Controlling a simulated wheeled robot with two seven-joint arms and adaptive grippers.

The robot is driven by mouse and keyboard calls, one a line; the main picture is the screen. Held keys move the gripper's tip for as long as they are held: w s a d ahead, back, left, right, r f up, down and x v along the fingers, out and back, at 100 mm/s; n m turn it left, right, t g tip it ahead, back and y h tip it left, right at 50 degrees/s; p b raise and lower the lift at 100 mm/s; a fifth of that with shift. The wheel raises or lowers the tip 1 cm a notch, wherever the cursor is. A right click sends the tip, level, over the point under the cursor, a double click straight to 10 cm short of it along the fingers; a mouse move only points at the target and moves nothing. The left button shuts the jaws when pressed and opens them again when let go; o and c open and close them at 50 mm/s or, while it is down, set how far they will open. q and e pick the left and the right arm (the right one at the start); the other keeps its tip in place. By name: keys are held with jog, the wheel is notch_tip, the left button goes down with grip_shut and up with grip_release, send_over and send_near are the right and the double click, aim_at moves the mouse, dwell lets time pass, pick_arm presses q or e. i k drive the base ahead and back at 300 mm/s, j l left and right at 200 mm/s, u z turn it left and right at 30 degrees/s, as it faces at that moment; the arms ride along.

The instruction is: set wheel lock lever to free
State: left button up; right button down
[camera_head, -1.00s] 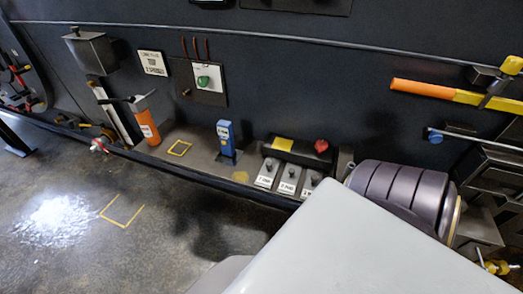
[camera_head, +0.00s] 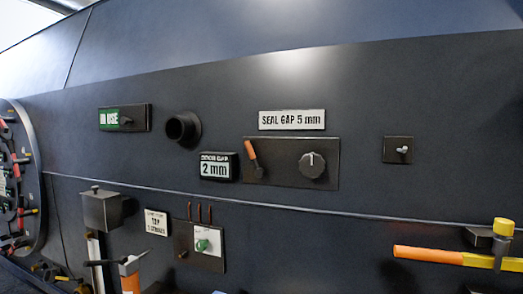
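No lever in view carries a readable wheel lock label, so I cannot tell which one it is. A small lever with an orange handle (camera_head: 252,158) stands tilted on a dark panel, left of a round black knob (camera_head: 312,165). A large dark round wheel-like part (camera_head: 20,180) with red and yellow fittings is cut off by the left edge. Neither of my grippers shows in the head view.
A "SEAL GAP 5 mm" sign (camera_head: 291,120) sits above a "2 mm" display (camera_head: 215,167). A green "IN USE" plate (camera_head: 124,118), a black round stub (camera_head: 182,129) and a small toggle (camera_head: 402,150) are on the wall.

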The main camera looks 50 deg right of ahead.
aim_at(259, 172)
jog(key=l+z, duration=0.2)
jog(key=z, duration=0.2)
jog(key=l+z, duration=0.2)
jog(key=z, duration=0.15)
jog(key=l+z, duration=0.2)
jog(key=z, duration=0.2)
jog(key=i+l+z, duration=0.15)
jog(key=z, duration=0.2)
